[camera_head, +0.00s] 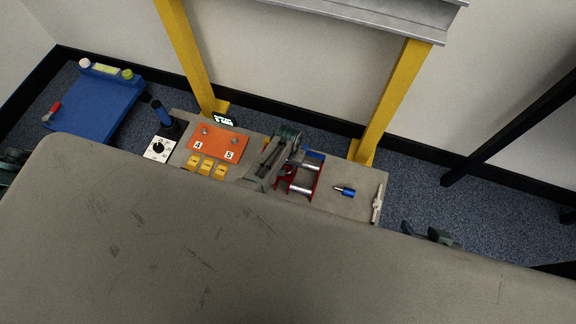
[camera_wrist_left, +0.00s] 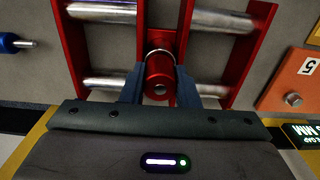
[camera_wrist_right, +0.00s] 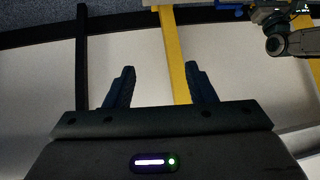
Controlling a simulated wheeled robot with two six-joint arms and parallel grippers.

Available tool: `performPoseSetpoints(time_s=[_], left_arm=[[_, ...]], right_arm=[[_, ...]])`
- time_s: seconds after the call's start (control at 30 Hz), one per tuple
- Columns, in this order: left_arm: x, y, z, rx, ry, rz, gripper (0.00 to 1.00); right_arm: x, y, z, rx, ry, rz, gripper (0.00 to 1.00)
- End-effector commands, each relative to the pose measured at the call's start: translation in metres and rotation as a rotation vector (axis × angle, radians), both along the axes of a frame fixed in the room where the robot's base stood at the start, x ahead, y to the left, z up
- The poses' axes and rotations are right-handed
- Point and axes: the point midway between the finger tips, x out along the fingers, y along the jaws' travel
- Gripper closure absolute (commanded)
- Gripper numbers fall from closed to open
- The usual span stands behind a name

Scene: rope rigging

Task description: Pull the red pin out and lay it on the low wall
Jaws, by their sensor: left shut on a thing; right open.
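The red pin (camera_wrist_left: 159,72) shows in the left wrist view as a short red cylinder with a metal ring, at the middle of a red frame with metal rollers. My left gripper (camera_wrist_left: 159,88) is shut on it, one blue finger on each side. Whether the pin is still seated is hidden. In the head view my left gripper (camera_head: 284,170) reaches the red frame (camera_head: 298,180) and covers the pin. The grey slab (camera_head: 335,207) under the frame may be the low wall. My right gripper (camera_wrist_right: 158,75) is open and empty, low at the right in the head view (camera_head: 430,234).
On the slab are an orange plate (camera_head: 218,143), yellow blocks (camera_head: 207,167), a blue-handled pin (camera_head: 344,191) and a pale bar (camera_head: 377,203). Yellow posts (camera_head: 391,95) stand behind. A blue tray (camera_head: 95,108) lies at the left. A broad scuffed surface (camera_head: 200,240) fills the foreground.

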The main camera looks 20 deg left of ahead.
Motion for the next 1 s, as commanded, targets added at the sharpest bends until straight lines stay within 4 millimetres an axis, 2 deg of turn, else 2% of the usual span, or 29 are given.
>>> performPoseSetpoints(time_s=[0.77, 1.0], left_arm=[[0.0, 0.0, 0.028, 0.0, 0.0, 0.0, 1.0], [0.0, 0.0, 0.038, 0.0, 0.0, 0.0, 1.0]], right_arm=[[-0.016, -0.02, 0.022, -0.116, 0.212, 0.013, 0.5], [-0.019, -0.026, 0.022, -0.144, 0.278, 0.008, 0.5]])
